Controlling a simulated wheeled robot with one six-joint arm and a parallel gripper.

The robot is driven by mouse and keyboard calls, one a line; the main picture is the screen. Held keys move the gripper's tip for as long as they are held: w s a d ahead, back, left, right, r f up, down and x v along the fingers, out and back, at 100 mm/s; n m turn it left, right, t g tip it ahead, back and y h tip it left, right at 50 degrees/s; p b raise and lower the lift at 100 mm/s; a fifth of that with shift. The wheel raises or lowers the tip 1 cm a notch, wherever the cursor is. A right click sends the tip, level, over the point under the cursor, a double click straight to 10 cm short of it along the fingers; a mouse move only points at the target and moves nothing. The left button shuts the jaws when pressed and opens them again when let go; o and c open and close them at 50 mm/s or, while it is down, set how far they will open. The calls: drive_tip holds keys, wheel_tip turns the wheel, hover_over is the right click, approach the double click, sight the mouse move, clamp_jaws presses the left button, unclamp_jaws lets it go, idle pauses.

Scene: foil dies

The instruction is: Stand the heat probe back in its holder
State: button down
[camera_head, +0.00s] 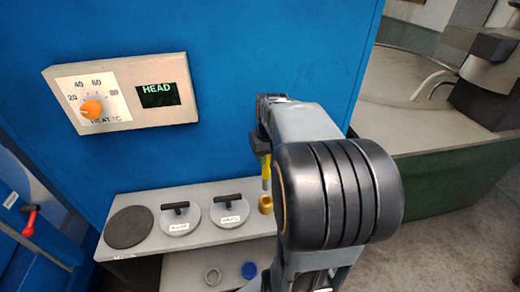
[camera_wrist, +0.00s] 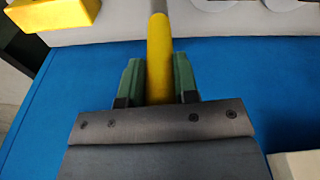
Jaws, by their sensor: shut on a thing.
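My gripper (camera_head: 262,146) is shut on the yellow handle of the heat probe (camera_head: 266,166), in front of the blue panel. In the wrist view the green fingers of the gripper (camera_wrist: 157,82) press the probe's yellow handle (camera_wrist: 159,45) from both sides. The probe's grey shaft points down towards the shelf; its tip is out of the wrist view. A yellow holder (camera_head: 265,204) stands at the shelf's right part, below the probe in the head view. A yellow block, apparently the holder (camera_wrist: 65,14), shows at the wrist view's upper left, apart from the shaft.
Two grey dies with black handles (camera_head: 180,219) (camera_head: 230,211) and a dark round pad (camera_head: 128,227) sit on the grey shelf (camera_head: 112,205). A heat dial box (camera_head: 120,95) juts from the panel above.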

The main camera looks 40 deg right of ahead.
sight(267, 179)
drive_tip(key=shift+s, duration=0.1)
idle(0.3)
drive_tip(key=shift+s, duration=0.1)
drive_tip(key=shift+f, duration=0.1)
drive_tip(key=shift+f+b, duration=2.4)
drive_tip(key=shift+f, duration=0.4)
drive_tip(key=shift+f+b, duration=2.4)
drive_tip(key=shift+f, duration=0.65)
drive_tip(key=c, duration=0.8)
unclamp_jaws()
drive_tip(key=shift+r, duration=0.1)
drive_tip(key=r, duration=0.4)
drive_tip(key=s+r, duration=0.1)
drive_tip(key=r, duration=0.8)
drive_tip(key=shift+s+a+r, duration=0.25)
drive_tip(key=shift+s+r, duration=0.05)
